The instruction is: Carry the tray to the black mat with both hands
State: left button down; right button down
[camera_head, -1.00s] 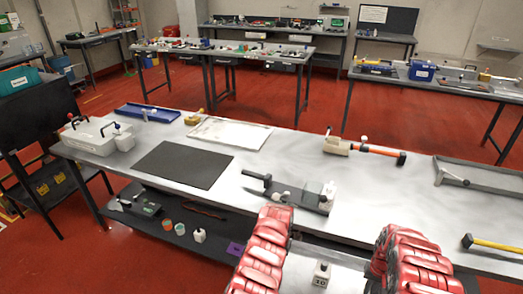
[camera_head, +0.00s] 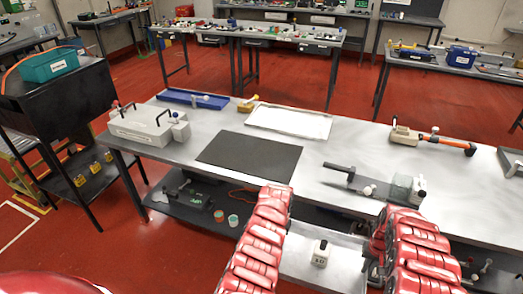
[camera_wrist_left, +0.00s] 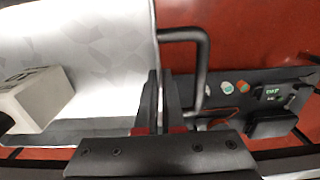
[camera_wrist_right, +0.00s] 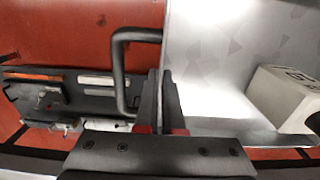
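The tray (camera_head: 300,272) is pale, shiny metal and hangs level between my two arms, in front of the workbench. A white block with dark print (camera_head: 320,254) stands on it. My left gripper (camera_wrist_left: 160,105) is shut at the tray's side, by a black handle (camera_wrist_left: 203,65). My right gripper (camera_wrist_right: 163,105) is shut at the opposite side, by the other handle (camera_wrist_right: 118,70). The fingers hide the exact grip on each handle. In the head view my arms largely cover the grippers. The black mat (camera_head: 248,156) lies flat and bare on the workbench, ahead and left of the tray.
On the workbench (camera_head: 310,180), a grey case (camera_head: 148,128) stands left of the mat. A white tray (camera_head: 290,122) and a blue tray (camera_head: 195,99) lie behind it. A dark-handled device (camera_head: 350,178) is to its right. A lower shelf holds small items.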

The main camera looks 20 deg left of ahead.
aim_at(251, 153)
jog(key=k+j, duration=0.1)
jog(key=j, duration=1.65)
jog(key=k, duration=0.05)
